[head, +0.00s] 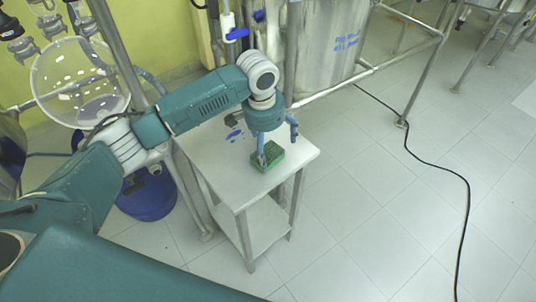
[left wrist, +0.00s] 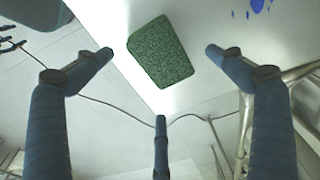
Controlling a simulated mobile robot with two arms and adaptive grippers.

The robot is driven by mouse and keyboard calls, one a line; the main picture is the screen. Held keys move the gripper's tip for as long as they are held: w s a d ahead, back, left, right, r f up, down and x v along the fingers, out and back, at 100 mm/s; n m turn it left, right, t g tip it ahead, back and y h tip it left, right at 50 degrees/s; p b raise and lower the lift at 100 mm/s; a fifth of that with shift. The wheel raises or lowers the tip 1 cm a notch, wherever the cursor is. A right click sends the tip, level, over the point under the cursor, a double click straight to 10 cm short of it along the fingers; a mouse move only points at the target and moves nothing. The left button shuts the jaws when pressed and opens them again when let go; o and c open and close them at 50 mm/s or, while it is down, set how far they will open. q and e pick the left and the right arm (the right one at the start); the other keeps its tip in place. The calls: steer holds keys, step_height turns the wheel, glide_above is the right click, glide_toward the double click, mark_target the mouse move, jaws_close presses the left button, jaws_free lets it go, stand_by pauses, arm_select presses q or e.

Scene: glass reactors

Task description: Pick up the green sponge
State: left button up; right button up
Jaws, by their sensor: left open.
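The green sponge (head: 268,156) lies on the top of a small white table (head: 215,150), near its front right part. In the left wrist view the sponge (left wrist: 160,52) shows whole, as a dark green speckled block near the table's edge. My left gripper (head: 277,142) is over the table, pointing down, with one finger in front of the sponge in the head view. In the left wrist view its blue fingers (left wrist: 160,85) are spread wide, with nothing between them. The sponge is beyond the fingertips there, and I see no contact. My right gripper is not in view.
Blue marks (head: 234,133) are on the tabletop left of the sponge. A metal frame and a steel vessel (head: 330,45) stand behind the table. A blue container (head: 148,197) is at its left. A black cable (head: 440,172) crosses the open tiled floor on the right.

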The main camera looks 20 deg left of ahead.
mark_target(270, 156)
arm_select(q)
steer(key=f, duration=0.3)
steer(key=shift+s+f+p, duration=0.3)
steer(key=shift+f, duration=0.2)
steer(key=shift+w+f, duration=0.1)
steer(key=shift+w, duration=0.05)
steer(key=c, duration=0.8)
steer(key=shift+c, duration=0.2)
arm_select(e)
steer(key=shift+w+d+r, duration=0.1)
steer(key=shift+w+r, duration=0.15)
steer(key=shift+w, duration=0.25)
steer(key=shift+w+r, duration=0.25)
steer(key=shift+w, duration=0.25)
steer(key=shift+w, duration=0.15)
arm_select(q)
steer(key=shift+r, duration=0.85)
step_height(270, 156, up, 18)
steer(key=b, duration=0.2)
steer(key=shift+r, duration=0.25)
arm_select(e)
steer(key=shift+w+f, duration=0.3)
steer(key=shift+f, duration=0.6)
